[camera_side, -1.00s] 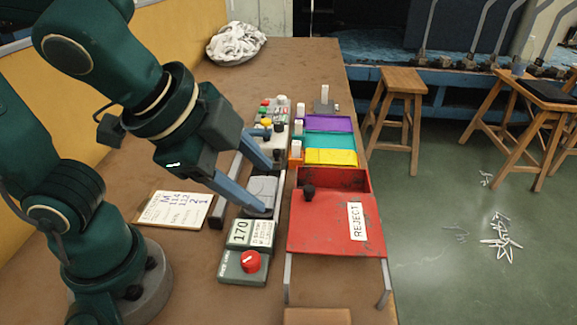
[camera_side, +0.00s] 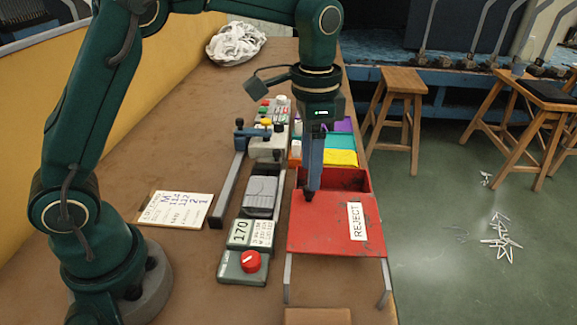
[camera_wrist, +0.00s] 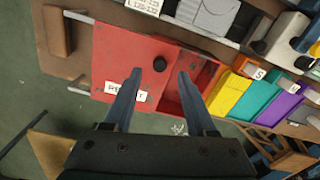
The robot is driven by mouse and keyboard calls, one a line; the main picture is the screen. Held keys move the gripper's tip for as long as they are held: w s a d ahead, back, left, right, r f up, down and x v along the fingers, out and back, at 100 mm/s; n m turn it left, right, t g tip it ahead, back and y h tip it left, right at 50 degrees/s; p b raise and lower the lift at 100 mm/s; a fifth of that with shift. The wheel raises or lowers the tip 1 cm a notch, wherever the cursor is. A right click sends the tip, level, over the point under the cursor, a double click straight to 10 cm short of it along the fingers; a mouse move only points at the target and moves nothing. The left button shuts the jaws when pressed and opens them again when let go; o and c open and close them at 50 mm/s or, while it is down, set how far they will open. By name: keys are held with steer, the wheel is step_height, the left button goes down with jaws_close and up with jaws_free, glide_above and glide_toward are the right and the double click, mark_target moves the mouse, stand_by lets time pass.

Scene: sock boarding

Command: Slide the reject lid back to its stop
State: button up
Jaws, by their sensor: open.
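The red reject lid (camera_side: 325,235) with its white REJECT label lies drawn toward the near side on two grey rails. It leaves part of the red bin (camera_side: 355,181) open behind it. In the wrist view the lid (camera_wrist: 115,55) carries a black knob (camera_wrist: 160,64). My gripper (camera_side: 310,188) points straight down at the lid's knob end, and its fingers largely cover the knob in the side view. In the wrist view my gripper (camera_wrist: 160,73) is open, with the knob in line with the gap between its fingertips. I cannot tell whether they touch it.
Yellow (camera_side: 341,158), teal and purple bins stand behind the red bin. A grey pad (camera_side: 260,195), a 170 display (camera_side: 239,233) and a box with a red dial (camera_side: 250,261) are left of the lid. A note card (camera_side: 174,209) lies further left.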

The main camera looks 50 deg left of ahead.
mark_target(336, 214)
steer(key=shift+f, duration=1.75)
jaws_close()
